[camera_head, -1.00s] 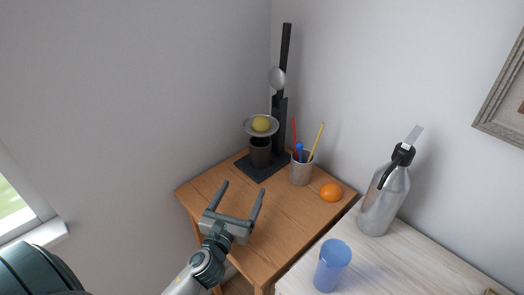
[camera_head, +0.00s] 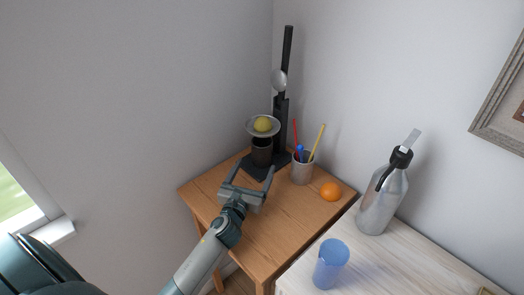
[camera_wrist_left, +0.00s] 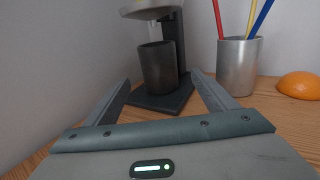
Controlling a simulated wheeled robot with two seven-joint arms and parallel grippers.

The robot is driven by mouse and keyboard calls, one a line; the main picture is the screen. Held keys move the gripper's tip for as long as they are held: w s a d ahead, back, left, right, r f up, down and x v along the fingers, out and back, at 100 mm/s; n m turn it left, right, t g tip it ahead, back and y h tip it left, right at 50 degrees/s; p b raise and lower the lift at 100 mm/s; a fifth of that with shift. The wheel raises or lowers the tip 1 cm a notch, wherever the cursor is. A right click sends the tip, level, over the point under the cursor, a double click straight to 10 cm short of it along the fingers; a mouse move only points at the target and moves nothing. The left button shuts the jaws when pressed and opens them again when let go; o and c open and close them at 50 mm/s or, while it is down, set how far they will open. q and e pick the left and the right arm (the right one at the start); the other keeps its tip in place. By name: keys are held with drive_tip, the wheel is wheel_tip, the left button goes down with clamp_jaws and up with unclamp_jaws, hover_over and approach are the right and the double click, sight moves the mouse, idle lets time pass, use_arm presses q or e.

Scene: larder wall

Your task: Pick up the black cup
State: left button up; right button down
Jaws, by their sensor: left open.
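The black cup (camera_head: 262,152) stands upright on a black base (camera_head: 254,172) at the back of the wooden table, under a grey dish with a yellow fruit. In the left wrist view the cup (camera_wrist_left: 157,67) is ahead of the jaws, between the two fingers in the picture. My left gripper (camera_head: 250,169) is open and empty, just in front of the cup and apart from it. The left gripper's fingers (camera_wrist_left: 160,85) also show in the left wrist view. The right gripper is not in view.
A dish with a yellow fruit (camera_head: 263,124) hangs just above the cup, beside a dark post (camera_head: 280,120). A pencil holder (camera_head: 301,173) and an orange (camera_head: 330,191) stand to the right. A metal bottle (camera_head: 382,200) and a blue cup (camera_head: 331,264) are on the pale table.

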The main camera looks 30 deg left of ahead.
sight(259, 159)
use_arm(q)
drive_tip(key=shift+w+a, duration=0.15)
drive_tip(key=shift+w, duration=0.9)
drive_tip(key=shift+w+a+p, duration=0.25)
drive_tip(key=shift+w+p, duration=0.35)
drive_tip(key=shift+w, duration=0.25)
drive_tip(key=shift+w+a+f+p, duration=0.1)
drive_tip(key=shift+w+a+p, duration=0.1)
drive_tip(key=shift+w, duration=0.65)
drive_tip(key=shift+w+a+p, duration=0.1)
drive_tip(key=shift+w+p, duration=0.1)
drive_tip(key=shift+w, duration=0.65)
drive_tip(key=c, duration=1.4)
